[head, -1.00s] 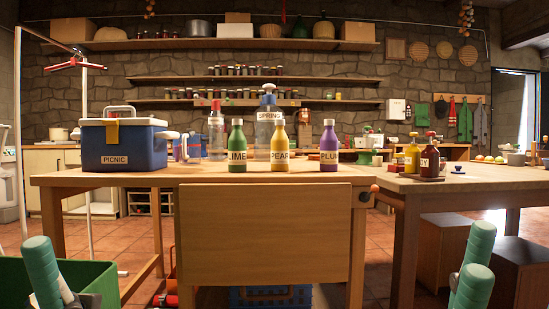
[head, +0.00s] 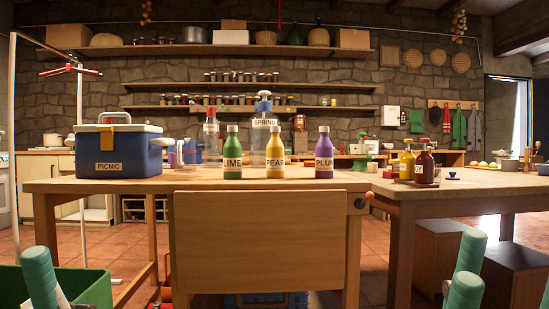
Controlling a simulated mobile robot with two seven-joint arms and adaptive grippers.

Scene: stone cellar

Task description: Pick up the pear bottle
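The pear bottle (head: 275,154) is yellow with a grey cap and a label reading PEAR. It stands upright near the front of the wooden table (head: 120,187), around the middle of the head view. A green LIME bottle (head: 232,154) stands to its left and a purple PLUM bottle (head: 324,154) to its right, with gaps between them. Nothing touches the pear bottle. Only teal and grey parts of my arms show at the lower corners, well away from the bottles. I make out neither gripper's fingertips.
A clear SPRING bottle (head: 263,132) stands behind the lime and pear bottles. A blue PICNIC cooler (head: 117,154) is at the table's left. Yellow (head: 406,164) and dark red (head: 424,169) bottles stand on the right table. A green bin (head: 90,288) is at lower left.

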